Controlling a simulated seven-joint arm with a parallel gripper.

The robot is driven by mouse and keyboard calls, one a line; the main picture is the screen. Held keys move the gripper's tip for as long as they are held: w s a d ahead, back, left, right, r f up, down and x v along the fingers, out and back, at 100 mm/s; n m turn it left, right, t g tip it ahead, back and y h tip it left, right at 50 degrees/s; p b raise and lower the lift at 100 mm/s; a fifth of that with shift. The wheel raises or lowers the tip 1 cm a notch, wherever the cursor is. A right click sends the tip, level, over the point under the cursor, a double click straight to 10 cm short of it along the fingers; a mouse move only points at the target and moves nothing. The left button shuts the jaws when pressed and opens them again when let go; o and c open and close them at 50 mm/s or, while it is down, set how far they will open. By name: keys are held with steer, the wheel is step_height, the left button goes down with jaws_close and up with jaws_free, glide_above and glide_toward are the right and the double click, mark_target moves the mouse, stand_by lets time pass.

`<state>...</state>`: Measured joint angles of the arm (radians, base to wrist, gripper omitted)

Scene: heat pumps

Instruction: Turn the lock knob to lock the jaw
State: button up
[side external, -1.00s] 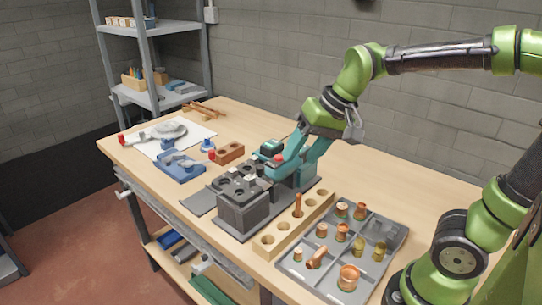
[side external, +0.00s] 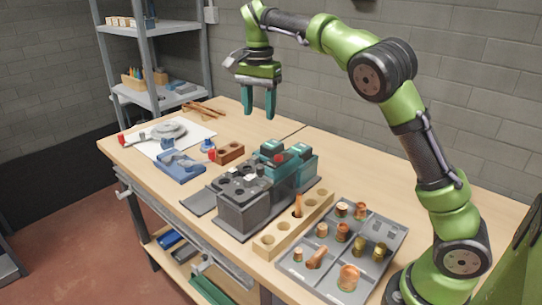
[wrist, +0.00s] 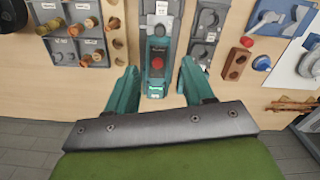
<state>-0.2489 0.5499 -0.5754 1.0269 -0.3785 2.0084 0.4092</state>
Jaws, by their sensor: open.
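The machine has dark grey blocks with holes (side external: 245,205) at its front and a teal housing (side external: 305,163) at its back. A small red knob (side external: 279,158) sits on the teal part; it also shows in the wrist view (wrist: 157,63). I cannot tell from the frames whether this is the lock knob or whether the jaw is locked. My gripper (side external: 260,110) has teal fingers pointing down, apart and empty, well above the bench and behind the machine. In the wrist view the fingers (wrist: 158,76) frame the teal housing without touching it.
A wooden block (side external: 262,244) with holes and a grey tray (side external: 322,287) of copper fittings lie at the machine's right. A blue fixture (side external: 180,170), a brown block (side external: 230,153) and a white sheet (side external: 150,150) lie at its left. Bare bench lies back right.

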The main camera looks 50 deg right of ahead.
mark_target(261, 166)
step_height(261, 166, down, 16)
steer(key=shift+r, duration=0.2)
jaws_close()
stand_by(0.4)
steer(key=shift+m, duration=0.4)
steer(key=m, duration=0.9)
stand_by(0.4)
